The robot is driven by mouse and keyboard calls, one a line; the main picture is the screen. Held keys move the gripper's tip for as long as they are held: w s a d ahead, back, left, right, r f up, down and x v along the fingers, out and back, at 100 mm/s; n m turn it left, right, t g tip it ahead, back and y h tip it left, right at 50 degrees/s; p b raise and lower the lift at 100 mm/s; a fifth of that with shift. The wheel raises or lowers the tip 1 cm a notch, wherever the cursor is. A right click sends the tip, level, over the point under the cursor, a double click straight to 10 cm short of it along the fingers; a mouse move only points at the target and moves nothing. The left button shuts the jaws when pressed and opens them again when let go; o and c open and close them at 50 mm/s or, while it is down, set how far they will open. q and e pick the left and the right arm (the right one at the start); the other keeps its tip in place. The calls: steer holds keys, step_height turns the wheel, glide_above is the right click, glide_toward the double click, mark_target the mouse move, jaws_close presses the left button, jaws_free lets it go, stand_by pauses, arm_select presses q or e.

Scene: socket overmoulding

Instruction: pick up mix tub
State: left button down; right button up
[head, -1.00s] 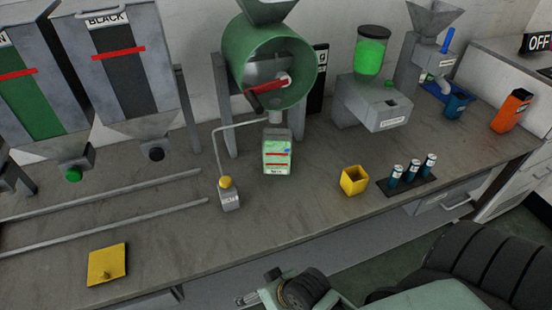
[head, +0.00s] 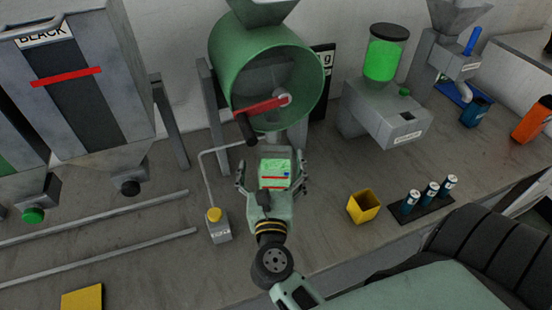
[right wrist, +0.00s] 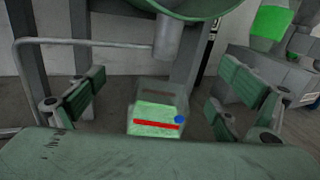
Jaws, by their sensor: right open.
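The mix tub (head: 275,172) is a small clear-walled tub with green contents and a red line on its side. It stands on the bench under the green drum mixer (head: 262,75). My right gripper (head: 272,170) is open, with one finger on each side of the tub. In the right wrist view the tub (right wrist: 157,112) sits between the two spread fingers (right wrist: 150,100), with gaps on both sides. The tub's lower part is hidden by my gripper. My left gripper is not in view.
A grey button box (head: 218,230) with a yellow button stands left of my right gripper.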

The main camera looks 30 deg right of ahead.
mark_target(274, 177)
steer(key=shift+m+g, duration=0.3)
steer(key=shift+m, duration=0.2)
steer(key=f, duration=0.8)
steer(key=shift+s+d+b, duration=0.2)
steer(key=shift+s+b, duration=0.15)
steer(key=shift+b, duration=0.05)
steer(key=shift+w+d+f, duration=0.15)
steer(key=shift+w+f, duration=0.1)
steer(key=shift+w+d, duration=0.25)
steer(key=shift+w, duration=0.05)
steer(key=x, duration=0.1)
steer(key=p+x, duration=0.1)
steer(key=shift+w+d+r, duration=0.15)
steer(key=shift+w+r, duration=0.1)
steer(key=p+x, duration=0.1)
steer(key=x, duration=0.2)
steer(key=shift+w+d+f, duration=0.15)
steer(key=shift+w+d, duration=0.15)
steer(key=shift+c, duration=0.6)
steer(key=c, duration=1.5)
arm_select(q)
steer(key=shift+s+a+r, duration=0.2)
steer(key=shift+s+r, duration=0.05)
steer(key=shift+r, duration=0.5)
arm_select(e)
steer(key=shift+c, duration=0.2)
arm_select(q)
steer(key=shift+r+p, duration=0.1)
steer(key=shift+p, duration=0.2)
